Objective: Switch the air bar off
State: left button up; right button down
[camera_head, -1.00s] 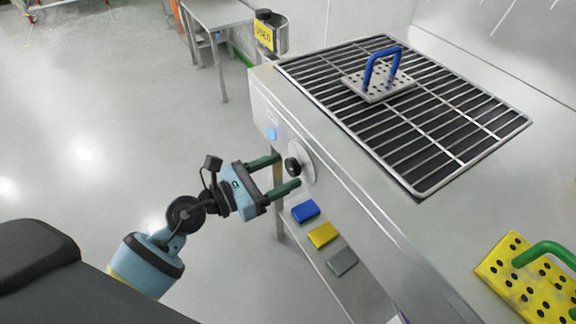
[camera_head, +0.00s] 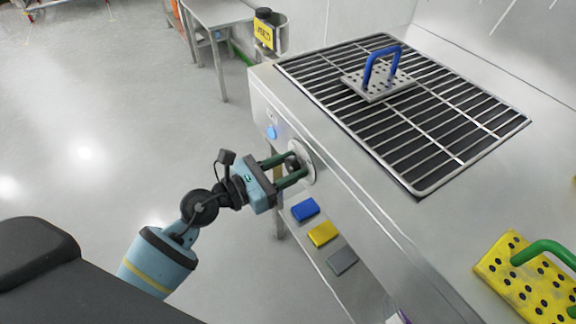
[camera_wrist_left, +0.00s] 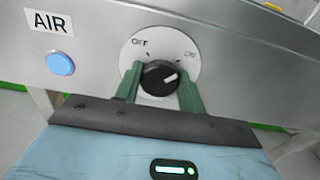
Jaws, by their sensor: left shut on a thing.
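The air bar's black knob (camera_wrist_left: 158,78) sits on a round white dial plate (camera_wrist_left: 178,43) marked OFF at upper left and ON at right. The knob's white mark points up and right, toward ON. A label reading AIR (camera_wrist_left: 48,22) and a lit blue round light (camera_wrist_left: 61,64) are left of the dial in the left wrist view. My left gripper (camera_head: 291,170) is shut on the knob, one green finger on each side; it also shows in the left wrist view (camera_wrist_left: 159,86). The knob is partly hidden by the fingers in the head view. My right gripper is not in view.
A metal grate (camera_head: 430,128) on the bench top carries a perforated plate with a blue handle (camera_head: 381,66). A yellow perforated plate (camera_head: 497,268) with a green handle lies at lower right. Blue, yellow and grey blocks (camera_head: 322,234) lie on the shelf below. Floor at left is clear.

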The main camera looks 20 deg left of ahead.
pick_arm(q)
jog(key=shift+r+n+p, duration=0.1)
jog(key=shift+n+p, duration=0.8)
jog(key=shift+p, duration=0.1)
jog(key=n+p, duration=0.2)
jog(key=shift+r+n, duration=0.1)
jog(key=shift+n, duration=0.2)
jog(key=shift+n+p, duration=0.8)
jog(key=shift+n, duration=0.1)
jog(key=n+p, duration=0.2)
jog(key=n, duration=0.2)
jog(key=shift+a+n+p, duration=0.1)
jog(key=shift+n+p, duration=0.2)
jog(key=shift+p, duration=0.1)
jog(key=n+p, duration=0.2)
jog(key=n, duration=0.3)
jog(key=shift+n+p, duration=0.3)
jog(key=shift+f+n, duration=0.25)
jog(key=shift+n, duration=0.55)
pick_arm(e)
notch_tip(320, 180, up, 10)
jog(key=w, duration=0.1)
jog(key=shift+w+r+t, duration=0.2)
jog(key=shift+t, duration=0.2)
pick_arm(q)
jog(key=shift+p, duration=0.3)
jog(key=o, duration=1)
jog(key=shift+c, duration=0.2)
